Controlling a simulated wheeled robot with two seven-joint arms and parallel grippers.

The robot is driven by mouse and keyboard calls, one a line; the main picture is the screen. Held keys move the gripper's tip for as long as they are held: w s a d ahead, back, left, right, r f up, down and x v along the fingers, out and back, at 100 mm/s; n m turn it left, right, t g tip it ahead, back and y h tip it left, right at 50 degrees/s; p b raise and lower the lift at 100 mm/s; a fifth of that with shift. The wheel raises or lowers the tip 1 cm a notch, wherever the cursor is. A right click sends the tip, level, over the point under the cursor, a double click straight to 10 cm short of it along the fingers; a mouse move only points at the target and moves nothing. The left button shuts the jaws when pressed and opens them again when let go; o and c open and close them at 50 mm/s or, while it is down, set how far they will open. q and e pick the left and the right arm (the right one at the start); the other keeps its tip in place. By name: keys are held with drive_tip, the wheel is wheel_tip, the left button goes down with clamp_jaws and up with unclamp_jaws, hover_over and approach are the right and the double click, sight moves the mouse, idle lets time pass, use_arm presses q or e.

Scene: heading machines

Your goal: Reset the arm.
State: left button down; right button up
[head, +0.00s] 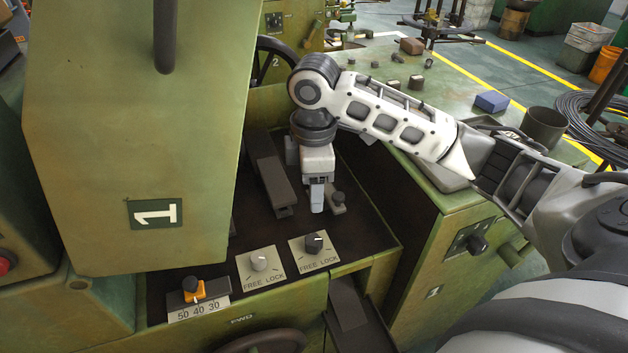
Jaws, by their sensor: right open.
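My right arm reaches in from the right across the green machine (412,255). Its right gripper (317,197) points down over the dark recessed deck behind the two FREE LOCK knobs. The gripper is open, and I see nothing held in it. A small dark-knobbed lever (338,203) stands close to the right of the fingers; I cannot tell whether they touch. My left gripper is not in view.
An orange selector (194,290) is at the left. The raised green cover marked 1 (120,130) blocks the left side. A blue block (491,101) and a dark cup (543,127) stand at the right.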

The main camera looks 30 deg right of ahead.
drive_tip(key=shift+r, duration=0.2)
idle(0.4)
drive_tip(key=s+a+f+m+t+y, duration=0.2)
drive_tip(key=s+a+f+m, duration=0.1)
drive_tip(key=s+a+f, duration=0.6)
drive_tip(key=s+d+f+m+t+h, duration=0.2)
drive_tip(key=s+d+f+m, duration=0.15)
drive_tip(key=s+m, duration=0.55)
drive_tip(key=w+a+f+n+t+y, duration=0.2)
drive_tip(key=w+a+f+t, duration=0.3)
drive_tip(key=f, duration=0.4)
drive_tip(key=shift+f+t+y, duration=0.2)
drive_tip(key=shift+t+y, duration=0.1)
drive_tip(key=shift+t, duration=0.2)
